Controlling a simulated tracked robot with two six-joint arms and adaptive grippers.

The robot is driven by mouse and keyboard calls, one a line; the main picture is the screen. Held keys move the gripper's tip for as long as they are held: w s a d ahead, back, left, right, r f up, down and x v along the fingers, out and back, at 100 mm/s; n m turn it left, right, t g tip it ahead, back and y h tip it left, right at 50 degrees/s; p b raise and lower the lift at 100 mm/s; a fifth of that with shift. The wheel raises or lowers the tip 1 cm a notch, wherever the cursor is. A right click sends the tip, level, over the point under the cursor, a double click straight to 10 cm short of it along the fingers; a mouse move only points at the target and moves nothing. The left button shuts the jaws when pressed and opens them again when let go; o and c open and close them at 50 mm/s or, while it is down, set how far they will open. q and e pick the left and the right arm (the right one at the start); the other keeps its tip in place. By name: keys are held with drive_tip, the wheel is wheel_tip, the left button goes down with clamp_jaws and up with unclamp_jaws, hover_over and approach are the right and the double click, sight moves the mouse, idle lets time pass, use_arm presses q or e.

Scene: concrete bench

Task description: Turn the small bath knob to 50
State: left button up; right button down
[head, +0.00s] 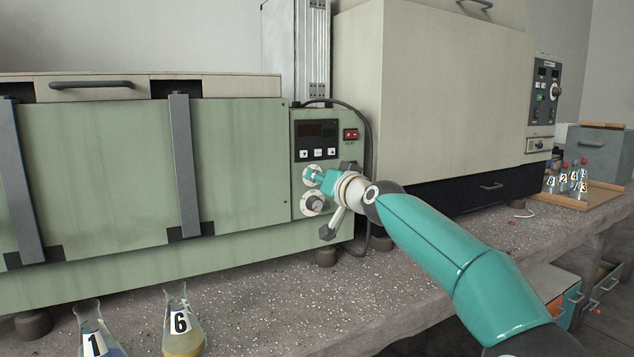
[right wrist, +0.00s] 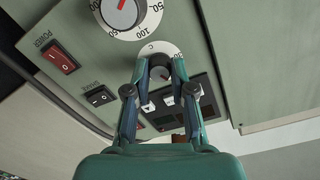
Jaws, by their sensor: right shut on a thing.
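The green bath (head: 110,170) stands on the bench with a control panel (head: 299,127) at its right end. The small knob (right wrist: 160,73) sits on a white dial on that panel, above a larger knob (head: 314,204) in the head view. My right gripper (head: 318,176) is at the small knob from the front right, its fingers (right wrist: 160,68) shut on the knob. The fingers and hand cover much of the small dial, and its setting cannot be read. The larger knob also shows at the top of the right wrist view (right wrist: 121,11), with 50 and 100 on its scale. My left gripper is not in view.
A red power switch (head: 351,134) and small buttons are near the knobs. A black cable (head: 368,135) hangs beside the panel. Flasks 1 (head: 93,338) and 6 (head: 181,330) stand in front of the bath. A large beige oven (head: 450,90) is at right, with several small flasks beyond.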

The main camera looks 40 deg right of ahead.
drive_tip(key=shift+w+a+f+n, duration=0.15)
drive_tip(key=shift+f+n, duration=0.25)
drive_tip(key=c, duration=1.1)
unclamp_jaws()
drive_tip(key=shift+o, duration=0.6)
drive_tip(key=shift+r, duration=0.25)
drive_tip(key=s+a, duration=0.1)
drive_tip(key=s, duration=1.1)
drive_tip(key=shift+a+r, duration=0.15)
